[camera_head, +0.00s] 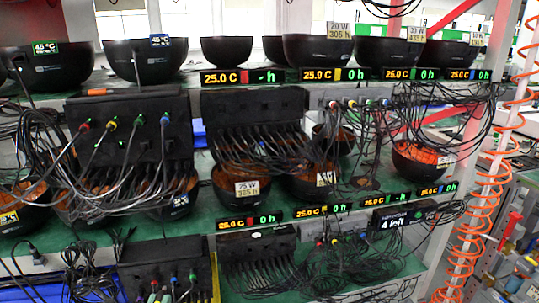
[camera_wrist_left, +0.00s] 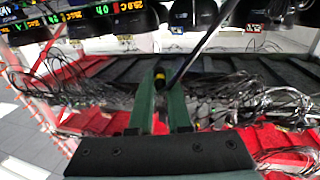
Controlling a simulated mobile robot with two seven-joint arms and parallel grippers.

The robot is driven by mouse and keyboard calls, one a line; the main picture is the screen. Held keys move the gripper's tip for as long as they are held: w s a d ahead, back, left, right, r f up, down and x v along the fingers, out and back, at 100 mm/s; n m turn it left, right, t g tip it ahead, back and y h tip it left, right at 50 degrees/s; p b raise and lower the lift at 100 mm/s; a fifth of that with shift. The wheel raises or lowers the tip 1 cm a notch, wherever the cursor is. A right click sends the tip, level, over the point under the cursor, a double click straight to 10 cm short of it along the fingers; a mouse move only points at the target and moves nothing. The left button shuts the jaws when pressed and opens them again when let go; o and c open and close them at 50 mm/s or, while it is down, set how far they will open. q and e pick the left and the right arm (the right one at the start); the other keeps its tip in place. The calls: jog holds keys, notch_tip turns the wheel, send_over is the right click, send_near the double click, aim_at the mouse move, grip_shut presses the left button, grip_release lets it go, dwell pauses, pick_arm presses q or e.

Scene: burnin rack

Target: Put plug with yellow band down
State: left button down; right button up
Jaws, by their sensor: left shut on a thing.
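In the left wrist view, my left gripper (camera_wrist_left: 164,92) has its two dark green fingers closed around a plug with a yellow band (camera_wrist_left: 160,78). The plug is small and dark, and the fingers partly hide it. A dark cable or rod runs up and to the right beside it. I cannot clearly pick out the left gripper among the cables in the head view. Yellow-banded plugs also show in a black socket box (camera_head: 128,102) at upper left and in the row at right (camera_head: 351,103). My right gripper is not in view.
Black lamp bowls (camera_head: 147,60) line the top shelf, with others below. Temperature displays (camera_head: 240,77) run along the shelf edges. Another black box (camera_head: 165,258) with coloured plugs stands at lower left. Loose black cables crowd the shelves. An orange coiled hose (camera_head: 485,200) hangs at right.

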pick_arm(q)
notch_tip(320, 180, up, 9)
jog(key=p, duration=0.8)
jog(key=shift+r, duration=0.1)
jog(key=shift+r+p, duration=0.5)
jog(key=shift+r, duration=0.05)
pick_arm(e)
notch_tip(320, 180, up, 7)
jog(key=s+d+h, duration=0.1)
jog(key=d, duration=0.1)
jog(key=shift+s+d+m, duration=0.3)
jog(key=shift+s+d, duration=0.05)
pick_arm(q)
jog(key=shift+w, duration=0.1)
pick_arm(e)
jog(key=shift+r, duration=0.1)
